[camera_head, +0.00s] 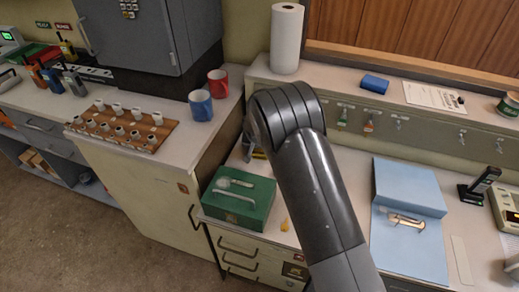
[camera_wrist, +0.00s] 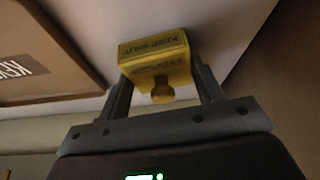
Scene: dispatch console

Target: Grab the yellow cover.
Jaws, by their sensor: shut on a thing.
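The yellow cover (camera_wrist: 155,48) is a small block with dark lettering and a rounded knob on its near side. In the wrist view it sits between the two fingers of my gripper (camera_wrist: 162,78), which is shut on it. Behind it is a pale surface; I cannot tell whether the cover touches it. In the head view my arm hides most of the gripper, and only a bit of yellow shows at the arm's left edge.
A green box (camera_head: 240,207) with a handle stands on the lower counter near my arm. Red (camera_head: 218,83) and blue (camera_head: 201,104) mugs and a rack of small cups (camera_head: 122,128) are to the left. A paper roll (camera_head: 286,40) stands behind.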

